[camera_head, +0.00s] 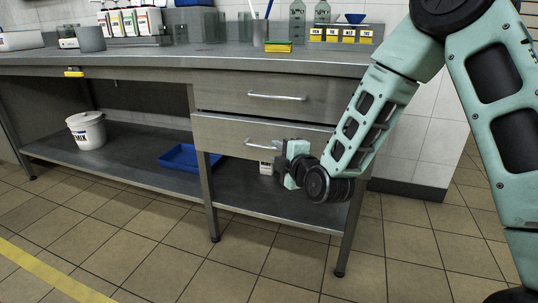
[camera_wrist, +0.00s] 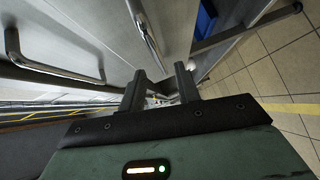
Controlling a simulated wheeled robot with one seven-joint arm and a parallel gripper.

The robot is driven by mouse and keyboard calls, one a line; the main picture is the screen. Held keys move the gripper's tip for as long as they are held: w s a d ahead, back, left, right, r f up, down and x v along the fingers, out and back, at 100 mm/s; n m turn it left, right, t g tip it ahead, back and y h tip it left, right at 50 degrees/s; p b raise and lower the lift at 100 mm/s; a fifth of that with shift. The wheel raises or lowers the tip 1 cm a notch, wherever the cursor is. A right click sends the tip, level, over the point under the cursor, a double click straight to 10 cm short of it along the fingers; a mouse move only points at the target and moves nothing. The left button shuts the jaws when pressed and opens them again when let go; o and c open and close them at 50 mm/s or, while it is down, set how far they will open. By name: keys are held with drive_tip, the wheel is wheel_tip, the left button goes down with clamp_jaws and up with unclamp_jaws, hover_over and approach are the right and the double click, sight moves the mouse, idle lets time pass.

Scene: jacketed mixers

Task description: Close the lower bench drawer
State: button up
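The lower bench drawer (camera_head: 222,137) is a grey metal front below the upper drawer. It stands out a little from the bench. Its bar handle (camera_head: 262,145) runs across the front, and the handle also shows in the wrist view (camera_wrist: 146,30). My gripper (camera_head: 286,150) is in front of the drawer at the handle's right end. In the wrist view my gripper (camera_wrist: 161,78) has its two fingers apart, with the handle's end close to the fingertips. I cannot tell whether they touch. The gripper hides the drawer front's right part.
The upper drawer (camera_head: 225,91) appears closed; its handle (camera_wrist: 55,68) is left in the wrist view. The lower shelf (camera_head: 130,165) holds a white bucket (camera_head: 87,130) and a blue tray (camera_head: 183,158). A bench leg (camera_head: 208,200) stands below. The tiled floor in front is clear.

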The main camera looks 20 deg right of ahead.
sight(270, 148)
drive_tip(key=b+x, duration=0.1)
drive_tip(key=x, duration=0.4)
drive_tip(key=shift+w+a, duration=0.1)
drive_tip(key=shift+w, duration=0.2)
clamp_jaws()
